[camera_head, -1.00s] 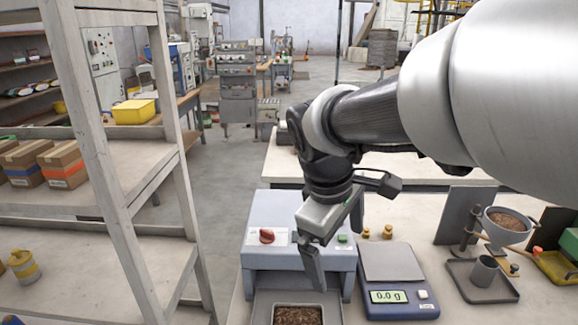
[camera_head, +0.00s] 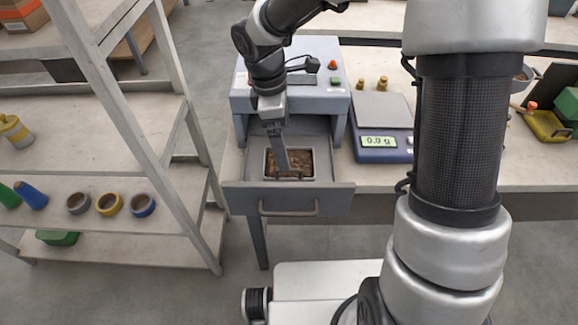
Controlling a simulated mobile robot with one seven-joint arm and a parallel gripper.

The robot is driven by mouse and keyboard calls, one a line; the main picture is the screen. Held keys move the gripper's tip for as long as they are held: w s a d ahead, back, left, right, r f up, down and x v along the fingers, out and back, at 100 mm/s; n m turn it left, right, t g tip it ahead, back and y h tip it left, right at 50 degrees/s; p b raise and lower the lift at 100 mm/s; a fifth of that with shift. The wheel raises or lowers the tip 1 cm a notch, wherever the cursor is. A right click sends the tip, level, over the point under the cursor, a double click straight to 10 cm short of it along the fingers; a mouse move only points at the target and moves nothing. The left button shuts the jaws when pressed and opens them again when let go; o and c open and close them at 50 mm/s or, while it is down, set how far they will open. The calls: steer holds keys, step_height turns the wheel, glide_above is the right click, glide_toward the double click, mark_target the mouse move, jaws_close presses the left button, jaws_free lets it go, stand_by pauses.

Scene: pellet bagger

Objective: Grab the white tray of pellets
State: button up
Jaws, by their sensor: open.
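The white tray (camera_head: 314,166) holds brown pellets (camera_head: 300,160) and sits in the pulled-out grey drawer (camera_head: 335,172) of the blue-grey machine (camera_head: 318,98). My gripper (camera_head: 283,164) is open and points down over the tray. The other finger is hard to make out. I cannot tell whether the finger touches the pellets or the tray.
A scale (camera_head: 380,142) reading 0.0 g stands right of the drawer, with two small brass weights (camera_head: 383,83) behind it. A shelf rack (camera_head: 130,130) stands close on the left. The drawer's handle (camera_head: 288,208) faces me. My own arm hides part of the bench.

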mark_target(302, 160)
steer(key=shift+s+d+f+b, duration=0.1)
steer(key=shift+d+f+b, duration=0.05)
steer(key=shift+f, duration=1.05)
steer(key=shift+d+f+b, duration=0.1)
steer(key=shift+d+f, duration=0.05)
steer(key=shift+f, duration=1)
steer(key=shift+s+d+f+b, duration=0.1)
steer(key=shift+d+f+b, duration=0.05)
steer(key=shift+f, duration=1.05)
steer(key=shift+w, duration=0.1)
steer(key=c, duration=1.2)
